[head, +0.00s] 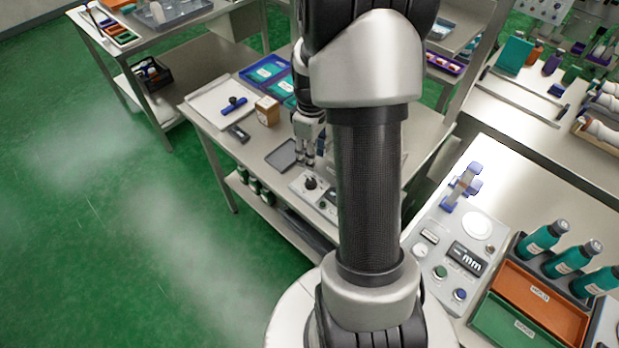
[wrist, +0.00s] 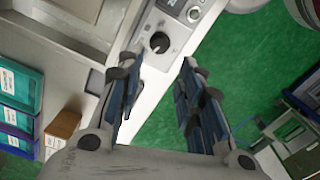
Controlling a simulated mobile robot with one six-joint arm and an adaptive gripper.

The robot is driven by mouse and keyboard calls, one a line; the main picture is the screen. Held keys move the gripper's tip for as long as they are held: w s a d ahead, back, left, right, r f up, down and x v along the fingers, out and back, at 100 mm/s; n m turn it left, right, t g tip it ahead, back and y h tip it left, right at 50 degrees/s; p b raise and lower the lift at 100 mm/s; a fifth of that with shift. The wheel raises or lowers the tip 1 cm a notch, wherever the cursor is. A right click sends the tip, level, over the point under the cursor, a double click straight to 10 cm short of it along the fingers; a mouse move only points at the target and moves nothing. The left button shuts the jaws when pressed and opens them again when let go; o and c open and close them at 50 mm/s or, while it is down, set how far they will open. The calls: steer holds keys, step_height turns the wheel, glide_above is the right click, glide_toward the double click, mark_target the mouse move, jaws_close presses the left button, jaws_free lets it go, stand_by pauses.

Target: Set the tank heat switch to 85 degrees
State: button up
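The tank heat switch appears to be the black rotary knob (wrist: 159,43) on a light grey panel (wrist: 185,30) at the table's front edge. The knob also shows in the head view (head: 310,183), just below the fingers. Its pointer and degree marks are too small to read. My gripper (wrist: 158,95) is open and empty in the wrist view, with the knob beyond its fingertips and closer to the left finger. In the head view my gripper (head: 306,160) points down above the panel, apart from the knob as far as I can tell. My arm hides part of the panel.
A small dark tray (head: 283,155) lies left of the panel, and a brown box (head: 267,110) stands behind it. A white tray (head: 215,112) holds a blue tool. A second control panel (head: 440,262) and bottles (head: 543,237) stand on the right bench.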

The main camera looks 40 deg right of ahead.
mark_target(311, 181)
step_height(311, 181, down, 11)
steer(key=b, duration=0.2)
steer(key=shift+b, duration=0.35)
steer(key=shift+c, duration=0.4)
steer(key=c, duration=0.7)
